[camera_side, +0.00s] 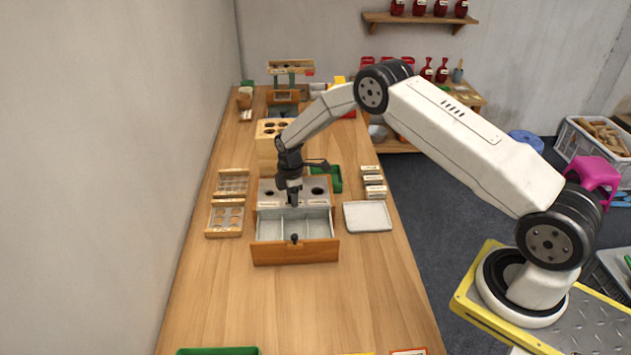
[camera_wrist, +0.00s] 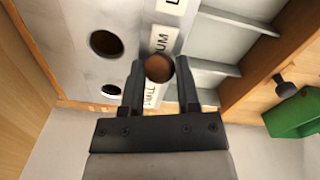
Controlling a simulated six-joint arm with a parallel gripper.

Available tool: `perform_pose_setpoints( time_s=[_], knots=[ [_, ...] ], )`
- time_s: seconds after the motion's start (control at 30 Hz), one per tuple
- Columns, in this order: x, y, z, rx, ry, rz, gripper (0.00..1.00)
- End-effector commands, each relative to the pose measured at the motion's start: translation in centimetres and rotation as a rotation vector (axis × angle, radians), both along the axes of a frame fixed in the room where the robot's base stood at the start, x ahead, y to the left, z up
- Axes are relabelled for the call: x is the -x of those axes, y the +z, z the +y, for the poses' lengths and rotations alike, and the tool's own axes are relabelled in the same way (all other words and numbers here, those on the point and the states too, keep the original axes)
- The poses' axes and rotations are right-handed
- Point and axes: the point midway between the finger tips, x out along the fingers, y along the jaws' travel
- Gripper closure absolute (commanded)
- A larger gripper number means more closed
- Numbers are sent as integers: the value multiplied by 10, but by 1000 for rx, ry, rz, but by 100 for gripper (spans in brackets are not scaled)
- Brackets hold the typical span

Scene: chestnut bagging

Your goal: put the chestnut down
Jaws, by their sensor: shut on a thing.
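My gripper (camera_side: 293,203) is shut on the chestnut (camera_wrist: 159,68), a round brown nut between the two fingertips in the wrist view. In the side view the gripper points down at the front edge of a wooden sorting box's grey top (camera_side: 304,199); the chestnut cannot be made out there. The top has dark round holes (camera_wrist: 106,43) and white labels (camera_wrist: 160,40), partly hidden by the fingers and chestnut. The box's drawer (camera_side: 270,252) is pulled open below, showing light grey compartments with dividers. I cannot tell the chestnut's exact height above the box.
A white tray (camera_side: 367,217) lies right of the box, with labelled stacks (camera_side: 373,184) behind it. A green bin (camera_side: 333,178) sits behind the box.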

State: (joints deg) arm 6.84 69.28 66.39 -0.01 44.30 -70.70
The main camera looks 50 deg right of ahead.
Motion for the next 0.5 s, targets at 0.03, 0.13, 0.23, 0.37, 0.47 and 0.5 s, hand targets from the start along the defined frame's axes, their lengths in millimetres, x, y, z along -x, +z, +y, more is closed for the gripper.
perform_pose_setpoints(
  time_s=[0.03, 0.13, 0.23, 0.37, 0.47, 0.5],
  knots=[
    [0, -2, 0, 0, 0, 1, 94],
    [0, -2, 0, 0, 0, 1, 44],
    [0, -2, 0, 0, 0, 0, 24],
    [0, -2, 0, 0, 0, 0, 24],
    [0, -2, 0, 0, 0, 0, 24],
    [0, -2, 0, 0, 0, 0, 24]
  ],
)
